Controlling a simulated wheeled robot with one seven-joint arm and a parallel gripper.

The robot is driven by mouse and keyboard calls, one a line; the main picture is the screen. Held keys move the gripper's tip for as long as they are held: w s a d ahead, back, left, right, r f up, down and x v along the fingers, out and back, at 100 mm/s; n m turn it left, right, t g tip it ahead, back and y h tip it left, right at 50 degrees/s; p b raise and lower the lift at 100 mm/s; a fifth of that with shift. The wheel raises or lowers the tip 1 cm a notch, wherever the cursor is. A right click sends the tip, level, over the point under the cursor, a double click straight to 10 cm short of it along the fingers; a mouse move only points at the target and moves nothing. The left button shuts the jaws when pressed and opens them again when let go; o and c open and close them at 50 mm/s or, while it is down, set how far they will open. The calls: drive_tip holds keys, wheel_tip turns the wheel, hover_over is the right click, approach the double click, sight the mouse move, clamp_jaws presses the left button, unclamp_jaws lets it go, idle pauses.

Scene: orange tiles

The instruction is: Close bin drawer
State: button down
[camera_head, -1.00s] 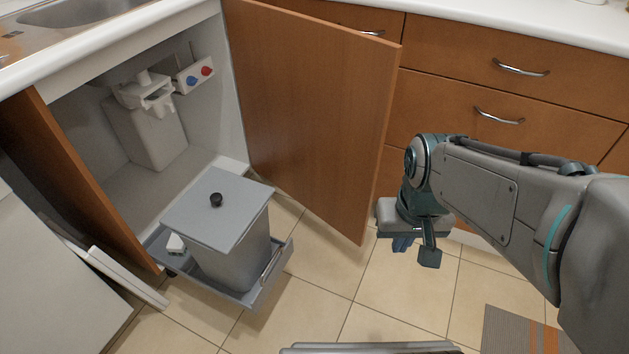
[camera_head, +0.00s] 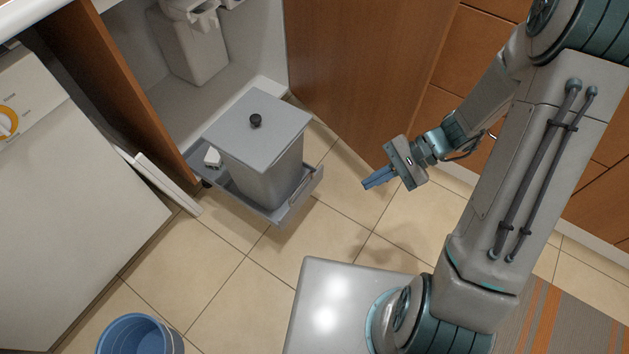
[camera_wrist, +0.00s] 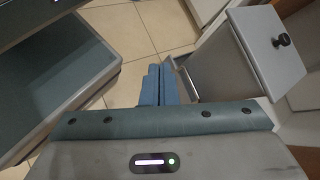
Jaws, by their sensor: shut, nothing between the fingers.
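The bin drawer (camera_head: 262,207) is pulled out of the open cabinet under the sink. It is a low grey tray holding a grey bin (camera_head: 268,180) with a flat lid and black knob. A metal handle (camera_head: 303,186) is on the drawer's front edge. My gripper (camera_head: 366,185) is in the air to the right of the drawer front, apart from it. Its blue fingers are together and empty. In the wrist view the fingers (camera_wrist: 159,86) are side by side, left of the bin (camera_wrist: 245,55) and near the drawer's handle edge.
The open cabinet door (camera_head: 365,70) stands behind my gripper. A blue bucket (camera_head: 140,338) is at the bottom left. Tiled floor in front of the drawer is clear.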

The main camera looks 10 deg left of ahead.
drive_tip(key=w+a+f+m+t+y+p, duration=0.1)
drive_tip(key=w+f+m+t+y+p, duration=0.15)
drive_tip(key=f+m+t, duration=0.45)
drive_tip(key=w+a+f+m+t+y+p, duration=0.1)
drive_tip(key=a+f+m+t+y, duration=0.15)
drive_tip(key=f+m, duration=0.9)
drive_tip(key=w+a+f+n+b, duration=0.1)
drive_tip(key=w+a+f, duration=0.1)
drive_tip(key=a, duration=0.4)
drive_tip(key=w+a+f+n+b, duration=0.2)
drive_tip(key=w+a+f, duration=0.1)
drive_tip(key=a, duration=0.2)
drive_tip(key=shift+w+a+t, duration=0.15)
drive_tip(key=shift+a+t, duration=0.25)
drive_tip(key=shift+t, duration=0.05)
